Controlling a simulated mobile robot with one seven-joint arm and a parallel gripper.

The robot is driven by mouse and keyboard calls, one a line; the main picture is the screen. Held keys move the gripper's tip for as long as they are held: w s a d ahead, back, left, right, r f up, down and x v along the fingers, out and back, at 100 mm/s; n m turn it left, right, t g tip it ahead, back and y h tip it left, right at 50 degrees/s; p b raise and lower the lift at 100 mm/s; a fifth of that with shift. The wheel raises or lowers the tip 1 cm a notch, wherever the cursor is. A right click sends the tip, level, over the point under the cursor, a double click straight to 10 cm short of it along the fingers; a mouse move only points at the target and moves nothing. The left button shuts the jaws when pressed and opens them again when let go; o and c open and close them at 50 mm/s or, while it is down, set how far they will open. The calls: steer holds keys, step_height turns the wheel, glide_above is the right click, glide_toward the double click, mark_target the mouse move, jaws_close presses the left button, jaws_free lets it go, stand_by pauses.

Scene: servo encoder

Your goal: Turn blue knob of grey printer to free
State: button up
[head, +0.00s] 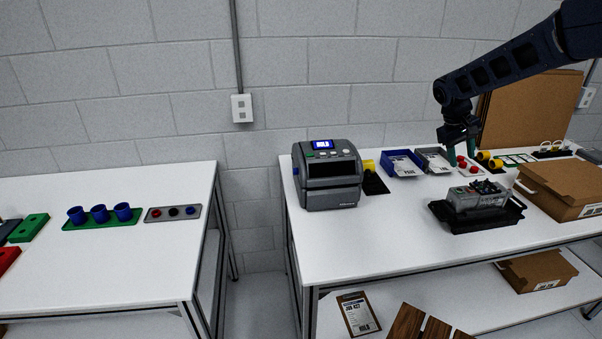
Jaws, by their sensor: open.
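The grey printer (328,192) stands at the left end of the right table. Its small blue screen (322,144) seems to read HOLD, and a few buttons sit beside it. My gripper (461,156) is open, with green fingers pointing down. It is well to the right of the printer, over or near some red knobs at the back of the table, and touches nothing that I can tell.
Right of the printer are a yellow roll on a black stand (376,183), a blue bin (402,172), a grey bin (434,167), a grey device (478,198) in a black tray and a cardboard box (562,188). Table space before the printer is clear. Blue cups (100,213) stand on the left table.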

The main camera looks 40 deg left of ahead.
steer(key=s+a+f+n+t+h, duration=0.1)
steer(key=a+f, duration=0.1)
steer(key=a, duration=0.5)
steer(key=s+a+f+n+t+h, duration=0.1)
steer(key=s+a+f, duration=0.1)
steer(key=a, duration=0.5)
steer(key=n+t+y, duration=0.3)
steer(key=n+t, duration=0.6)
steer(key=t, duration=0.1)
glide_toward(296, 171)
steer(key=a+x, duration=0.1)
steer(key=x, duration=0.7)
steer(key=shift+f, duration=0.25)
steer(key=shift+a, duration=0.1)
steer(key=c, duration=1)
